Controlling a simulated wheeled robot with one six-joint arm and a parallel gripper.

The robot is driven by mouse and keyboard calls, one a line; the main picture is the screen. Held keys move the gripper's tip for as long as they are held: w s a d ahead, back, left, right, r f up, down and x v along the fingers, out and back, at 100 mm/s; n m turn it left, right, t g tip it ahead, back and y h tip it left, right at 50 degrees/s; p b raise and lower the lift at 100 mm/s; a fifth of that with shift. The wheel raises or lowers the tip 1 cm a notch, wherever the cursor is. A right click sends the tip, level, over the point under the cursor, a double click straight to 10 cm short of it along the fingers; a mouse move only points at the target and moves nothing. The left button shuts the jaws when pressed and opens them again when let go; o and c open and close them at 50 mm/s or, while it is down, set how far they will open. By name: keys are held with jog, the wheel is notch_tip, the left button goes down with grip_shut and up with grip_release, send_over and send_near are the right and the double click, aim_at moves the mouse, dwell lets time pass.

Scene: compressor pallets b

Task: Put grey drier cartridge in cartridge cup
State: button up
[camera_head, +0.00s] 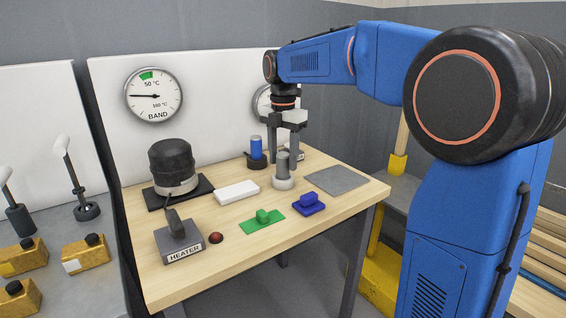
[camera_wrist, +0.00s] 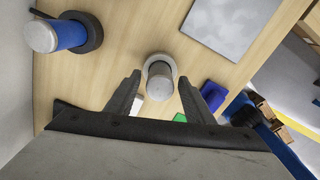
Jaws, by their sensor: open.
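The grey drier cartridge (camera_head: 283,164) stands upright in a pale round cup (camera_head: 283,184) on the wooden bench. In the wrist view the cartridge (camera_wrist: 160,84) shows near the middle, with the pale cup's rim (camera_wrist: 160,58) around it. My gripper (camera_head: 282,163) points down over the cartridge. Its open fingers (camera_wrist: 159,82) are on either side of the cartridge, with gaps visible; I cannot tell exactly how low the tips are. A black round cup (camera_head: 256,163) to the left holds a blue cartridge (camera_head: 256,148). I cannot tell which of the two is the cartridge cup.
On the bench are a grey plate (camera_head: 337,180), a white block (camera_head: 237,191), a blue block (camera_head: 308,204), a green piece (camera_head: 262,221), a heater switch box (camera_head: 180,242), a red button (camera_head: 215,238) and a black-capped device (camera_head: 172,168). Gauge panels stand behind.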

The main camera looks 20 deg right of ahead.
notch_tip(320, 180, up, 11)
jog(key=shift+f, duration=0.2)
jog(key=shift+s, duration=0.1)
jog(key=s+d+f+m+t, duration=0.1)
jog(key=s+d+f+m, duration=0.1)
jog(key=s+f+m, duration=0.35)
jog(key=s+d+f+m+t, duration=0.1)
jog(key=s+d+f+m, duration=0.15)
jog(key=s+m, duration=0.65)
jog(key=s+d+f+m+t, duration=0.2)
jog(key=s+f+m, duration=0.8)
jog(key=s+f, duration=0.6)
jog(key=s, duration=0.2)
jog(key=shift+s+d+m+t, duration=0.25)
jog(key=shift+s+m+t, duration=0.1)
jog(key=shift+s+t, duration=0.05)
